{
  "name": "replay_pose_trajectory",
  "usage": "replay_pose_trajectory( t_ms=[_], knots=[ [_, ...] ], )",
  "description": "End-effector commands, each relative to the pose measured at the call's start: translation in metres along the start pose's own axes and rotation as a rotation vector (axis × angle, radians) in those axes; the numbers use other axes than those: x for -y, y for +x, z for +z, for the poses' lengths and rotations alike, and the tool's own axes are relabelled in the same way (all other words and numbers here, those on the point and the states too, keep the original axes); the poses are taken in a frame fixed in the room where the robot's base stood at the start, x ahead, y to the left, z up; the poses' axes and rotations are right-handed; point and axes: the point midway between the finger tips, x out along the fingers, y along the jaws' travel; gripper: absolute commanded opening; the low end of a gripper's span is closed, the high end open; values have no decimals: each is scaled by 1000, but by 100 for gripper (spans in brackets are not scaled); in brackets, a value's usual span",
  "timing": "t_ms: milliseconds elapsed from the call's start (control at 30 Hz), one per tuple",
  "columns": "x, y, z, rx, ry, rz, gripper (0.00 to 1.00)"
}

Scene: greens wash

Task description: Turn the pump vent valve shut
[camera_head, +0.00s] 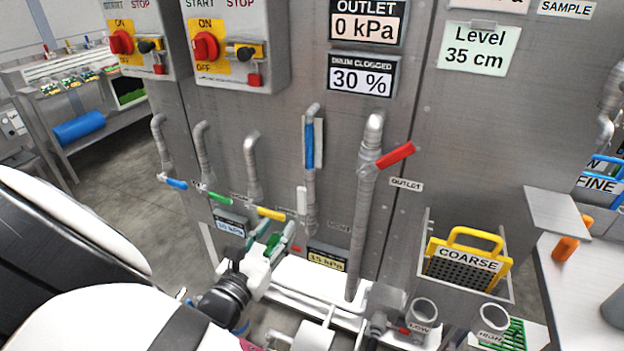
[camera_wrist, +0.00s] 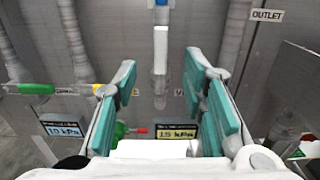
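My gripper (camera_head: 276,232) is open and empty in front of the low part of the grey panel. In the wrist view its teal-padded fingers (camera_wrist: 166,75) stand well apart. Between them, a white lever (camera_wrist: 161,48) hangs upright along a grey pipe; it also shows in the head view (camera_head: 302,200). The lever is beyond the fingertips, apart from them. A label by it is mostly hidden by the right finger, only a "V" showing. A small red handle (camera_wrist: 138,130) lies sideways low between the fingers. I cannot read which handle is the pump vent valve.
A yellow lever (camera_head: 270,213) is close to my left finger. Green (camera_head: 218,197) and blue (camera_head: 176,184) levers are further left. An upright blue lever (camera_head: 310,145) and a tilted red lever (camera_head: 395,155) are above. A coarse basket (camera_head: 468,262) stands right.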

Motion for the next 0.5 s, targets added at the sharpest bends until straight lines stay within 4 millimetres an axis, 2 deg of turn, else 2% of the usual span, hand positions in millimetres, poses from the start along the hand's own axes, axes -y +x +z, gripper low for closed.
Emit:
replay_pose_trajectory(
  t_ms=[167,500],
  knots=[
    [1,23,0,1,1,-5,38],
    [2,89,0,-1,2,-6,38]
  ],
)
